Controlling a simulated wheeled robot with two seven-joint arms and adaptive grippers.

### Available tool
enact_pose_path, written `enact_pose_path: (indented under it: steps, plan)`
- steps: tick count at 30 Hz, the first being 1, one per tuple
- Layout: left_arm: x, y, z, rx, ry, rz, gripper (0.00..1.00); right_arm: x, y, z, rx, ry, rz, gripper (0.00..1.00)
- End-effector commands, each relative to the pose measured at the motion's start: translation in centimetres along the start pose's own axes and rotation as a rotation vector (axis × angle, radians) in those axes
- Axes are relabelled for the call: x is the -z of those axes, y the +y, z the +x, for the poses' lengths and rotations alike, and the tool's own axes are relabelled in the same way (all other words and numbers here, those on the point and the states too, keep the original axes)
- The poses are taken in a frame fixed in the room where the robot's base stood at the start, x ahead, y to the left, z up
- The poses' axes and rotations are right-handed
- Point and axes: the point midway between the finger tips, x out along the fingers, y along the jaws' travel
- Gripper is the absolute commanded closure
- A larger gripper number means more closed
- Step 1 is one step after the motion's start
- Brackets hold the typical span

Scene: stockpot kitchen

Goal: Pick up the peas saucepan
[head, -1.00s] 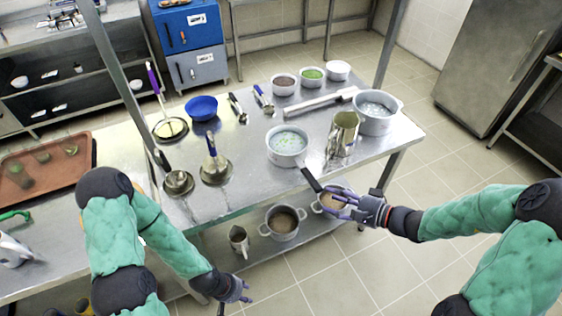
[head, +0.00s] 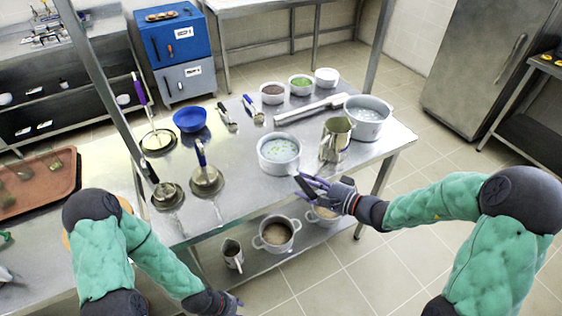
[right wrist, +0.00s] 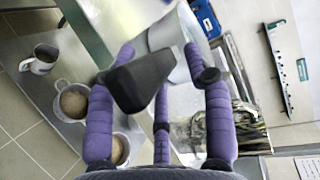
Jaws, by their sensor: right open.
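The peas saucepan (head: 279,153) is a round steel pan with pale liquid and green bits. It stands upright near the table's front edge, its dark handle (right wrist: 140,82) pointing toward my right gripper. My right gripper (head: 307,186) is open at the handle's end, its purple fingers spread. In the right wrist view the handle's end lies between the fingers of the gripper (right wrist: 155,75), and part of the pan's steel side (right wrist: 172,32) shows beyond. I cannot tell whether the fingers touch the handle. My left gripper (head: 228,303) is low at the bottom edge, its fingers mostly unclear.
A steel jug (head: 335,139) and a larger pot (head: 368,119) stand to the right of the saucepan on the steel table (head: 240,163). Ladles and a blue bowl (head: 190,119) are to its left. Small bowls stand behind. Pots (head: 276,235) sit on the lower shelf.

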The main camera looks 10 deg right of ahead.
Motion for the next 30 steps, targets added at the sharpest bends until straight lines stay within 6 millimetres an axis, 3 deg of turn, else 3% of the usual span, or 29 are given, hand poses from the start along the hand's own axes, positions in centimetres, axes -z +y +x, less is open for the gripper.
enact_pose_path:
  steps: [5,13,18,19,30]
  plan:
    - [0.0,-0.2,0.6,0.000,0.000,0.000,0.60,0.0,0.1,1.8,-0.001,-0.001,0.000,0.48]
    - [0.0,-0.2,0.5,0.000,0.000,0.000,0.60,0.1,0.0,2.0,-0.001,0.001,0.000,0.48]
    - [0.0,-0.2,0.5,0.000,0.000,0.000,0.60,0.1,0.0,2.0,-0.001,0.001,0.000,0.96]
    - [0.0,-0.2,0.5,0.000,0.000,0.000,0.60,0.1,0.0,2.0,-0.001,0.001,0.000,1.00]
    - [0.0,-0.2,0.5,0.000,0.000,0.000,0.60,0.1,-0.3,1.9,0.003,0.002,-0.004,1.00]
